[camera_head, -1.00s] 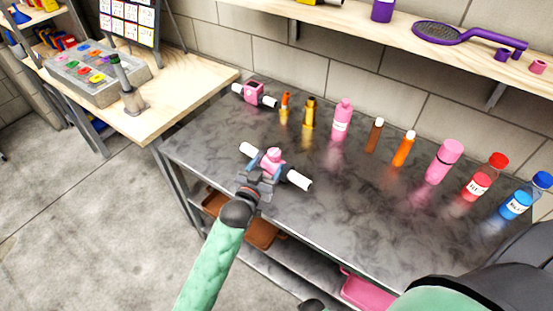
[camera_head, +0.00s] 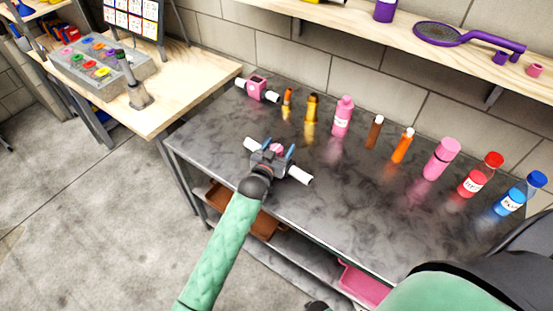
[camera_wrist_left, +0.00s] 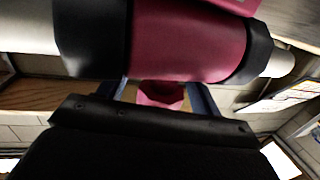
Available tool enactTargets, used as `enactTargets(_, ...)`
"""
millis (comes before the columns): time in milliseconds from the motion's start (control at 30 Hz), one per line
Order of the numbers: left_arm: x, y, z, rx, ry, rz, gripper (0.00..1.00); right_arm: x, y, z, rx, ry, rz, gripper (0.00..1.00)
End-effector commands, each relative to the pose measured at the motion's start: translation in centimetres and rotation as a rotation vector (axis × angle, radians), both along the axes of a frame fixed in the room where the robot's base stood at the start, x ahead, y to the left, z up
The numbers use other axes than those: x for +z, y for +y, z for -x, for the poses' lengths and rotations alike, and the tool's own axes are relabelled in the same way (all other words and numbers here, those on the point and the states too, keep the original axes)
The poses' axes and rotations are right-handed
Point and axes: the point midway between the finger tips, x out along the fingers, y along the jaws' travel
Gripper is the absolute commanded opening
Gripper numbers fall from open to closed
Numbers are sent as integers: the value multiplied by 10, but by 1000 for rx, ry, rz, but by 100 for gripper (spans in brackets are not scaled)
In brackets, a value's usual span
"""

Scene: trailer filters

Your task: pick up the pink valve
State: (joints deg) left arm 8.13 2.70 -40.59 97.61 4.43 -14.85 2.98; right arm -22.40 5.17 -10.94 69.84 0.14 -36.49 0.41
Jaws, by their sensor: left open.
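The pink valve (camera_head: 278,149) with white pipe ends lies on the dark metal table, near its left front side. My left gripper (camera_head: 273,151) is open over it, one blue finger on each side of its pink top, and hides much of its middle. In the left wrist view the valve's dark pink body (camera_wrist_left: 190,40) fills the top, with black bands and white ends. The left gripper's fingers (camera_wrist_left: 160,97) straddle a small pink part there; contact cannot be told. My right gripper is not in view.
A second pink fitting (camera_head: 257,88) with white ends sits at the table's back left. Several bottles, among them a pink one (camera_head: 343,117) and a red-capped one (camera_head: 480,175), line the back. A wooden table (camera_head: 180,105) stands at left. The table's middle (camera_head: 350,190) is clear.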

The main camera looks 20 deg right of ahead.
Motion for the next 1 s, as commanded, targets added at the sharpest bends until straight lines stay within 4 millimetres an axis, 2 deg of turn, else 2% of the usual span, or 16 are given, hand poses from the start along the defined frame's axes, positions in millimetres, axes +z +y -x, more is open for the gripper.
enactTargets(233,0,0,0,0,0,0,63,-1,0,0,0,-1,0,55)
enactTargets(500,0,0,0,0,0,0,10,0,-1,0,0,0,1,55)
enactTargets(567,0,0,0,0,0,0,0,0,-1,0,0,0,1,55)
enactTargets(1000,8,1,-4,1,-2,1,0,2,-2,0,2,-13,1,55)
